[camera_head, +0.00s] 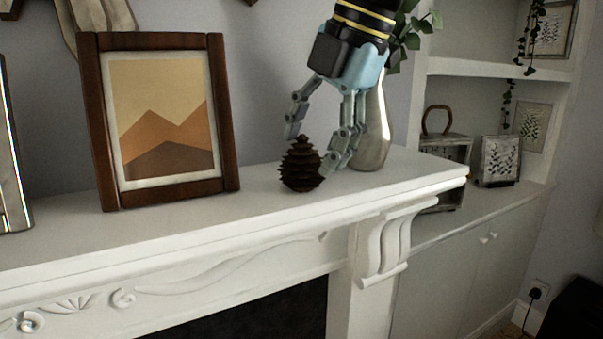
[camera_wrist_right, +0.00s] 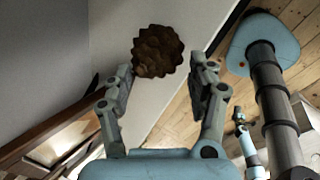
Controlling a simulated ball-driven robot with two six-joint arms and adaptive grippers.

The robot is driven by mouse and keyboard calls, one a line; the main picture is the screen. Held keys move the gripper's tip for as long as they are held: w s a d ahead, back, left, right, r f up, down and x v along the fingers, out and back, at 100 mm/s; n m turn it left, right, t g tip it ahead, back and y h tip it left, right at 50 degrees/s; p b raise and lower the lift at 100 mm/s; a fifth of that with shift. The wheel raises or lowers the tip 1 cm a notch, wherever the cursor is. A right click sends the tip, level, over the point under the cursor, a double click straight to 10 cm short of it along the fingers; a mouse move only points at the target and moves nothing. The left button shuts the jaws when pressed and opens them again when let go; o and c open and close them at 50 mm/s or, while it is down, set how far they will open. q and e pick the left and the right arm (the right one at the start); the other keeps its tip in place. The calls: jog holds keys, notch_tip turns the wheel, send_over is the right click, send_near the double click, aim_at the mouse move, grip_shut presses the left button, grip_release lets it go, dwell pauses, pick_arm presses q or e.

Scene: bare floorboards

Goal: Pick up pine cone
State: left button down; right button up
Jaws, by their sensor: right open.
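The brown pine cone (camera_head: 300,166) stands upright on the white mantelpiece (camera_head: 258,207), between the framed picture and the silver vase. It also shows in the right wrist view (camera_wrist_right: 157,51), at the top centre just beyond the fingertips. My right gripper (camera_head: 309,150) comes down from above and is open. One finger is at the upper left of the cone and the other is close by its right side. I cannot tell whether the right finger touches it. In the wrist view the cone lies between the lines of the two fingers (camera_wrist_right: 165,82). My left gripper is not in view.
A wooden-framed mountain picture (camera_head: 163,118) leans left of the cone. A silver vase (camera_head: 374,128) with green leaves stands close behind the gripper at the right. The mantel's front edge drops off in front. Shelves (camera_head: 484,68) with a lantern and frames are farther right.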

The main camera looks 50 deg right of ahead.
aim_at(309, 154)
jog(key=b+x, duration=0.1)
jog(key=x, duration=0.3)
jog(key=shift+w+f, duration=0.15)
jog(key=shift+f, duration=0.05)
jog(key=shift+r, duration=0.15)
jog(key=shift+s, duration=0.2)
jog(key=shift+c, duration=0.7)
jog(key=c, duration=0.4)
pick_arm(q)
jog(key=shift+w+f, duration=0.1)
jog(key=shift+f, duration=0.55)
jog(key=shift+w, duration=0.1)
